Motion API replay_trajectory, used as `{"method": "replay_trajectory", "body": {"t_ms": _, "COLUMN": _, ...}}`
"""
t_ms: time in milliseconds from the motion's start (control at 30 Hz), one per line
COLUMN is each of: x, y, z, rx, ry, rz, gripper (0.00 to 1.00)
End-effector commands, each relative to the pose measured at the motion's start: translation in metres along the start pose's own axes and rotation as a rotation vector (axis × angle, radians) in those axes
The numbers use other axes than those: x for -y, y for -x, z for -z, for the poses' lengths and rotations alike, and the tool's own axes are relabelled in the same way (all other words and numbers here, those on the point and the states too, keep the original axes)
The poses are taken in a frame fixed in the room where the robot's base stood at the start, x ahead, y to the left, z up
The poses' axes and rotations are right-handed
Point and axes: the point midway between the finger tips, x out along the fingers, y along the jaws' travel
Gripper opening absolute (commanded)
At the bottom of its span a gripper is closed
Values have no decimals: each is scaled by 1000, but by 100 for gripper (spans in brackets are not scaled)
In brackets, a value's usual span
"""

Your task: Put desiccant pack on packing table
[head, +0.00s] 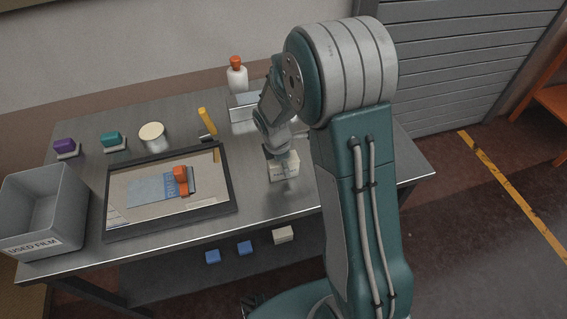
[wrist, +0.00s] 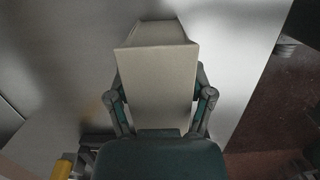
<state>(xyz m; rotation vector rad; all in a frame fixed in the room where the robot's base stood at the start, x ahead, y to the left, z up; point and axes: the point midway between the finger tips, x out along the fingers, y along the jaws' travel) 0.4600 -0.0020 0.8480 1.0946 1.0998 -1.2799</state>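A cream, box-shaped pack, which I take as the desiccant pack (head: 284,168), is at my gripper over the right part of the grey metal packing table (head: 270,205). In the wrist view the pack (wrist: 157,80) fills the space between my two fingers, one along each side. My gripper (wrist: 158,88) looks shut on it. In the head view my gripper (head: 279,150) comes down on the pack from above, partly hidden by my arm. The pack is at or very near the tabletop; I cannot tell whether it touches.
A dark-rimmed tray (head: 230,209) with an orange block (head: 181,174) lies left of the pack. A grey "USED FILM" bin (head: 25,215) stands far left. A white bottle (head: 237,78), yellow-handled tool (head: 207,121) and round tin (head: 153,137) are behind. Another cream block (head: 283,235) sits below the table's front edge.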

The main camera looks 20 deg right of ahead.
Motion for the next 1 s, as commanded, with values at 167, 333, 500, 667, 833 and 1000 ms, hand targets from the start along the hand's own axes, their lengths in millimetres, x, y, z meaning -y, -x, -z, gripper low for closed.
{"method": "replay_trajectory", "body": {"t_ms": 167, "x": 0, "y": 0, "z": 0, "rx": 0, "ry": 0, "rz": 1, "gripper": 98}}
{"method": "replay_trajectory", "body": {"t_ms": 333, "x": 0, "y": 0, "z": 0, "rx": 0, "ry": 0, "rz": 0, "gripper": 98}}
{"method": "replay_trajectory", "body": {"t_ms": 500, "x": 0, "y": 3, "z": 0, "rx": 0, "ry": 0, "rz": -1, "gripper": 98}}
{"method": "replay_trajectory", "body": {"t_ms": 667, "x": -1, "y": 25, "z": 0, "rx": -1, "ry": -1, "rz": -5, "gripper": 98}}
{"method": "replay_trajectory", "body": {"t_ms": 833, "x": -1, "y": 61, "z": 0, "rx": 0, "ry": 0, "rz": -6, "gripper": 98}}
{"method": "replay_trajectory", "body": {"t_ms": 1000, "x": -1, "y": 95, "z": 0, "rx": -1, "ry": -1, "rz": -5, "gripper": 98}}
